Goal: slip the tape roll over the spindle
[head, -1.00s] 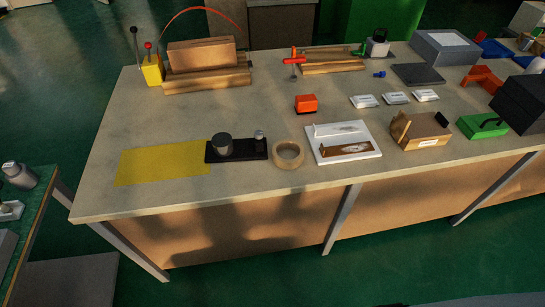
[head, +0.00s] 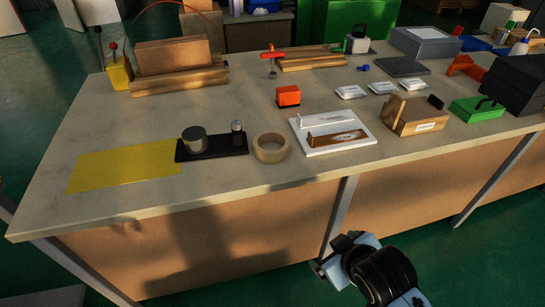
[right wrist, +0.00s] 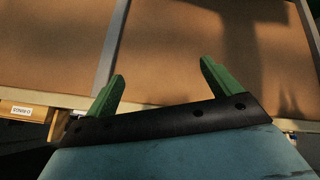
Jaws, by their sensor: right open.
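The tape roll (head: 272,156) is a tan ring lying flat near the front edge of the bench. Left of it is a black base (head: 221,147) with a wide grey cylinder, which looks like the spindle (head: 195,143), and a thinner post (head: 237,133). The roll lies beside the base, not around the spindle. My right gripper (head: 333,255) is in front of the bench, below the top's edge, lower right of the roll. In the right wrist view its green fingers (right wrist: 160,85) are apart with nothing between them. My left gripper is not in view.
A white tray (head: 352,147) with a brown piece lies right of the roll, then a wooden box (head: 408,118). An orange block (head: 288,97) is behind. A yellow mat (head: 120,167) lies left of the base. The bench's front panel (head: 250,240) faces my right gripper.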

